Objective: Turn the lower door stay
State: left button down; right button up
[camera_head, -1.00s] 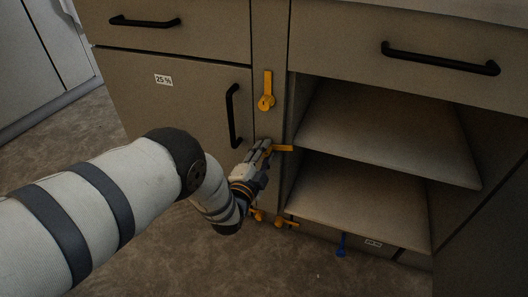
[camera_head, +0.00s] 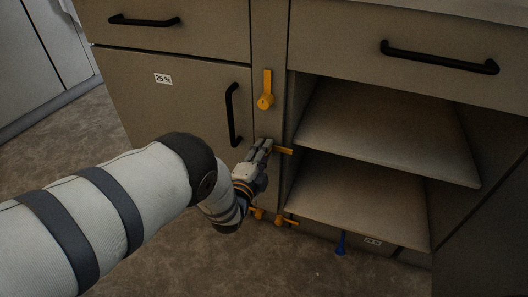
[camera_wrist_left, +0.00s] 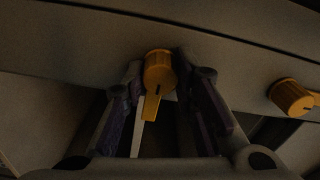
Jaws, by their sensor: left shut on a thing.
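The lower door stay is a yellow knob with a short lever (camera_head: 285,150) on the post between the left door and the open shelves. In the head view its lever points right, tipped slightly down; my gripper covers its knob. My left gripper (camera_head: 266,147) is shut on this stay. In the left wrist view the yellow knob (camera_wrist_left: 158,72) sits between the fingertips (camera_wrist_left: 160,70), its lever towards the camera. The upper door stay (camera_head: 266,92) is above on the same post, lever pointing up. My right gripper is not in view.
The closed left door has a black vertical handle (camera_head: 234,114) close to my left wrist. Open shelves (camera_head: 385,130) lie to the right. More yellow stays (camera_head: 283,221) and a blue one (camera_head: 341,243) are near the floor. The floor in front is clear.

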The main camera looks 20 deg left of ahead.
pick_arm(q)
jog(key=c, duration=1.3)
grip_release()
jog(key=shift+a, duration=0.1)
jog(key=s, duration=1.2)
jog(key=shift+a, duration=0.2)
